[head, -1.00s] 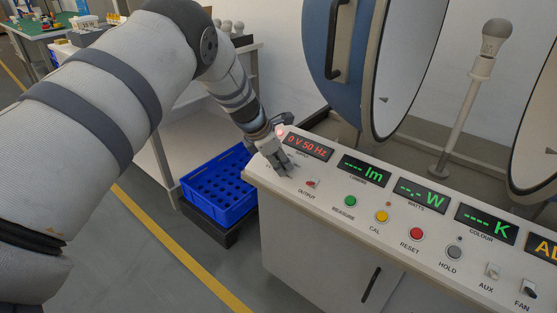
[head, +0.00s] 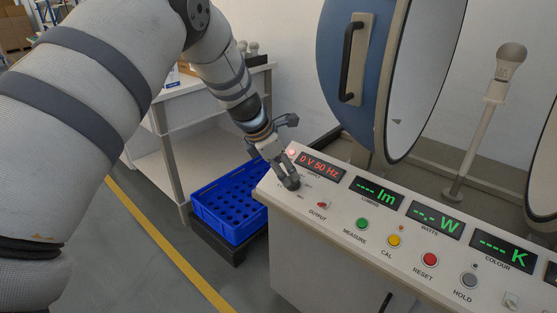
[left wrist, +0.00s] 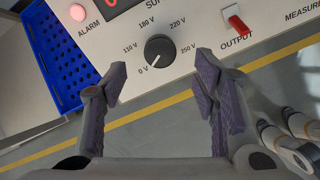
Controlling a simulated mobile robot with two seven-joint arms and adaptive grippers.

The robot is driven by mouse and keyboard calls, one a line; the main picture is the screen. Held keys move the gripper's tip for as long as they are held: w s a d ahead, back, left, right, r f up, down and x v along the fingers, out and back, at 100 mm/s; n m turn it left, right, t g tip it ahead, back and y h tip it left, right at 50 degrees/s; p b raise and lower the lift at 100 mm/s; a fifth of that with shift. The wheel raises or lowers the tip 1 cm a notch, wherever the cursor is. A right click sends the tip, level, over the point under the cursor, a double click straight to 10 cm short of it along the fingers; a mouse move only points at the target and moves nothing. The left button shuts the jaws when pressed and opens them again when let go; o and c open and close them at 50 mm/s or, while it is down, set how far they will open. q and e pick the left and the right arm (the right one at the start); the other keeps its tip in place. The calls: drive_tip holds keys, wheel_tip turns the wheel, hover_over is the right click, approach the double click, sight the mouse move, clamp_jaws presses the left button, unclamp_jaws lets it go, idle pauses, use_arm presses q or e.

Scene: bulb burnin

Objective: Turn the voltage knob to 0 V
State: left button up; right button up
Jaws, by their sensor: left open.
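The black voltage knob (left wrist: 160,48) shows in the left wrist view, on the white panel (left wrist: 205,25) with marks from 0 V to 250 V around it. Its white pointer line is at the lower left, toward the 0 V mark. My left gripper (left wrist: 160,72) is open, its fingers apart on the near side of the knob with nothing between them. The red supply display (head: 320,165) reads 0 V 50 Hz. My right gripper is not in view.
The red OUTPUT switch (left wrist: 236,22) is right of the knob, and the lit ALARM lamp (left wrist: 78,12) is left. Coloured buttons, including green MEASURE (head: 362,224), run along the console. A blue crate (head: 225,222) stands beside it; the blue sphere door (head: 345,60) stands open behind.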

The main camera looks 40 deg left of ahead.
use_arm(q)
drive_tip(key=v, duration=0.5)
drive_tip(key=shift+s+r, duration=0.15)
drive_tip(key=shift+r, duration=0.05)
drive_tip(key=shift+f, duration=0.1)
drive_tip(key=s+d+f+m+g+y+p, duration=0.1)
drive_tip(key=s+d+f+m+g, duration=0.15)
drive_tip(key=s+f+m, duration=0.65)
drive_tip(key=s+d+f+m+g+y+p, duration=0.1)
drive_tip(key=s+d+f+m+g+y, duration=0.3)
drive_tip(key=s+f, duration=0.95)
drive_tip(key=s+d+m+h, duration=0.2)
drive_tip(key=s+d+m, duration=0.2)
drive_tip(key=s+m, duration=0.4)
drive_tip(key=s+d+m+g+h+p, duration=0.1)
drive_tip(key=s+d+m, duration=0.4)
drive_tip(key=s, duration=1.2)
drive_tip(key=m+h, duration=0.1)
drive_tip(key=m, duration=0.2)
drive_tip(key=shift+s+p, duration=0.15)
drive_tip(key=shift+p, duration=0.15)
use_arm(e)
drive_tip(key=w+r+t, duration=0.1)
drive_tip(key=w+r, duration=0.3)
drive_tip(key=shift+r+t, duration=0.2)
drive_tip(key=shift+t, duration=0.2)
use_arm(q)
drive_tip(key=shift+a+r, duration=0.1)
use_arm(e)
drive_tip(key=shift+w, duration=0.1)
